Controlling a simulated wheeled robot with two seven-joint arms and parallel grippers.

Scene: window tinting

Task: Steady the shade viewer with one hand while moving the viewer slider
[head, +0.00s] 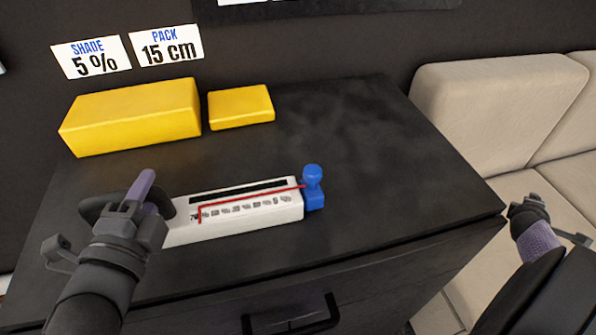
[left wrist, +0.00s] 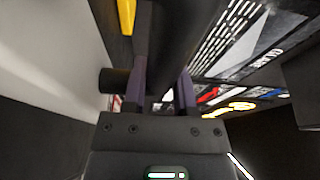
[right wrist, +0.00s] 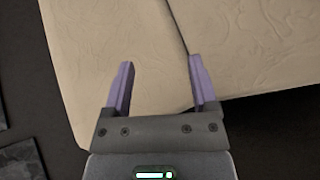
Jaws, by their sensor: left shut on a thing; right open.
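The shade viewer (head: 240,212) is a white bar with a black slot, a row of small shade marks and a red outline. It lies on the dark cabinet top in the head view. Its blue slider knob (head: 313,180) stands at the right end. A black handle (head: 100,205) is at its left end. My left gripper (head: 140,200) is shut on this handle; the dark handle also shows between its fingers in the left wrist view (left wrist: 165,60). My right gripper (head: 530,207) is open and empty, off the cabinet's right side; its spread fingers show in the right wrist view (right wrist: 160,85).
A long yellow box (head: 130,118) and a smaller yellow box (head: 240,106) stand at the back of the cabinet top (head: 370,140). Wall cards read shade 5 % (head: 91,58) and pack 15 cm (head: 166,46). A beige sofa (head: 490,110) stands to the right. The top right of the viewer is clear.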

